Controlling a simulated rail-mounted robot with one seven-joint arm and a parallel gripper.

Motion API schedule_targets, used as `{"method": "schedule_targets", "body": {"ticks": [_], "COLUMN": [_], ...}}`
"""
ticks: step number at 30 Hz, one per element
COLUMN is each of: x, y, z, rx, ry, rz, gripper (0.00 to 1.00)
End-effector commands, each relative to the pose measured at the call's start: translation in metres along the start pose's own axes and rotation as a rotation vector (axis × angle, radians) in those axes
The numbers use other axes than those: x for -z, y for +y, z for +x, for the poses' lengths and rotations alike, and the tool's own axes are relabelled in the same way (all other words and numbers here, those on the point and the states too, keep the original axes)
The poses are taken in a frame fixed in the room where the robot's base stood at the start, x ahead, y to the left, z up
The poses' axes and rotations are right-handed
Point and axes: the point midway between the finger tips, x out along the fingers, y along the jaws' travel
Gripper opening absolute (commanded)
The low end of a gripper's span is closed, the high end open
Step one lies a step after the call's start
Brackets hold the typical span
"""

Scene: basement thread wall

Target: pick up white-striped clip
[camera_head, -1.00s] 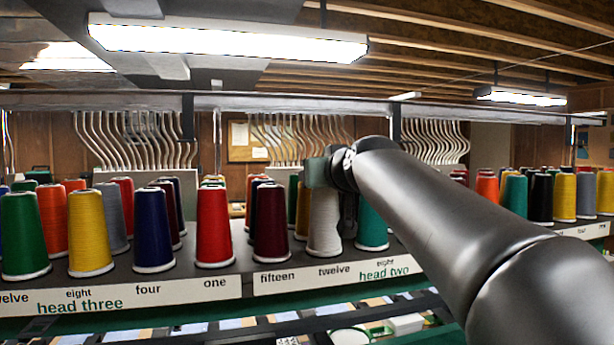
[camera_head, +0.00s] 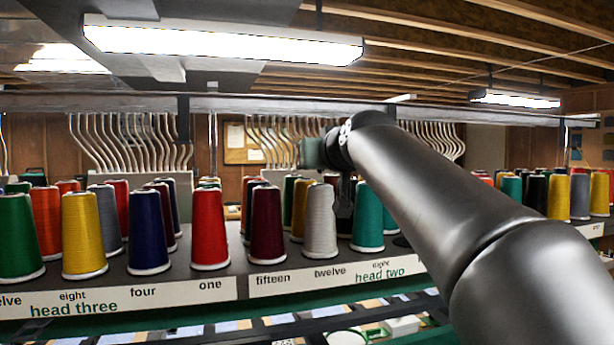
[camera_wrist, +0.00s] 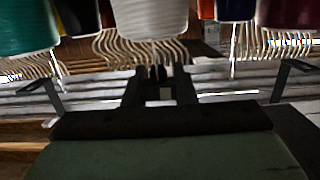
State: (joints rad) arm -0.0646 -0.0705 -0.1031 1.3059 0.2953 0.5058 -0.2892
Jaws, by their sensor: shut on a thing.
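My gripper (camera_head: 343,205) points down behind and to the right of the white thread cone (camera_head: 320,222) on the head two shelf. In the wrist view, which looks upside down, my gripper (camera_wrist: 158,74) has its dark fingers brought together in front of the white cone (camera_wrist: 150,18). The fingers are shut on a small dark thing, taken as the white-striped clip; its stripes are too small and dim to make out. In the head view the clip cannot be made out against the dark fingers.
A teal cone (camera_head: 367,217) stands just right of the fingers, and a dark red cone (camera_head: 266,226) stands left of the white one. Several cones fill the shelf (camera_head: 215,262). A rail (camera_head: 250,104) and bent white tubes (camera_head: 130,143) are behind; free air lies above the cones.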

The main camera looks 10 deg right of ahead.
Motion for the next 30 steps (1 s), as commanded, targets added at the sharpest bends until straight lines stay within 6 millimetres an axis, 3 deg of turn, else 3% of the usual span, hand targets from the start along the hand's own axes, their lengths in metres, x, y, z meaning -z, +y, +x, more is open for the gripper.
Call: {"method": "schedule_targets", "body": {"ticks": [7, 15, 21, 30], "x": [0.055, 0.075, 0.082, 0.084], "y": [0.043, 0.094, 0.112, 0.115], "z": [-0.036, -0.075, -0.089, -0.092], "rx": [-0.007, -0.007, -0.004, -0.002], "ry": [0.004, 0.001, -0.001, 0.000], "rz": [0.000, 0.001, 0.001, 0.000], "gripper": [0.04, 0.04, 0.04, 0.04]}}
